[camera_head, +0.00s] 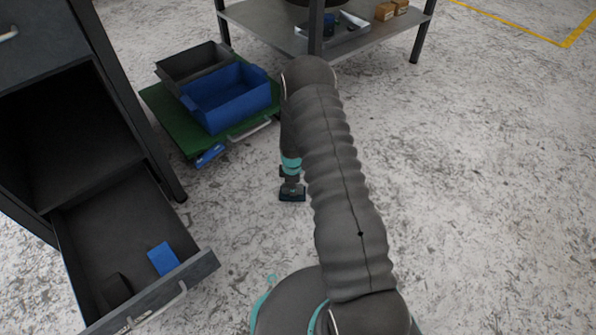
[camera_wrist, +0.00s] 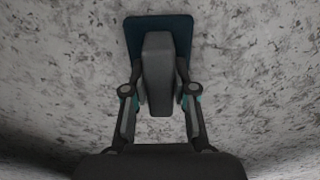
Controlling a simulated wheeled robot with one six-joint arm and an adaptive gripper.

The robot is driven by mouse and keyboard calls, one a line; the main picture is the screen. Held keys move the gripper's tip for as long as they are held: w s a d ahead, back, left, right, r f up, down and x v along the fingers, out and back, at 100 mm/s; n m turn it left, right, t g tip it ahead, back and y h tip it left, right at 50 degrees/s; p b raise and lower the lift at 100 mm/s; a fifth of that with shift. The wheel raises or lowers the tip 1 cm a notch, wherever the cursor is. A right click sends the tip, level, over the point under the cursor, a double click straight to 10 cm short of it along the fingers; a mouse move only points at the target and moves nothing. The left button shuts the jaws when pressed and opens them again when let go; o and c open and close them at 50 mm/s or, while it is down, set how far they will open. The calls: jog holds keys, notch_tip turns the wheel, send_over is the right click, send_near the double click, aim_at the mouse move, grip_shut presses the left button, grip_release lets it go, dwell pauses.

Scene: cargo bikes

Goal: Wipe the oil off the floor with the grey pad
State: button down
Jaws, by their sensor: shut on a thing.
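My gripper (camera_wrist: 160,88) is shut on the grey pad (camera_wrist: 157,62). In the wrist view the pad has a raised grey grip between the fingers and a flat dark blue plate (camera_wrist: 134,32) beneath it. The head view shows the pad as a small dark block (camera_head: 292,193) below my gripper (camera_head: 291,180), over the floor. I cannot tell whether the pad touches the floor. No oil patch stands out from the mottled floor (camera_head: 470,190) in either view. My arm hides part of the floor in the head view.
An open drawer (camera_head: 200,266) holds a blue block (camera_head: 163,258) and a black thing at lower left. A blue bin (camera_head: 228,98) and a dark grey bin (camera_head: 190,65) stand on a green base (camera_head: 165,117). A shelf table (camera_head: 270,34) stands behind. Floor at right is clear.

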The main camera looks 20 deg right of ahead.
jog(key=shift+w+d+f, duration=0.1)
jog(key=shift+w+d, duration=0.15)
jog(key=shift+d, duration=0.55)
notch_tip(320, 180, up, 3)
jog(key=shift+d+f+p, duration=0.1)
jog(key=shift+p, duration=0.35)
jog(key=shift+r+p, duration=0.4)
jog(key=shift+r, duration=0.35)
jog(key=shift+r+p, duration=0.95)
jog(key=shift+r, duration=1.05)
jog(key=shift+a+f, duration=0.1)
jog(key=shift+a, duration=0.1)
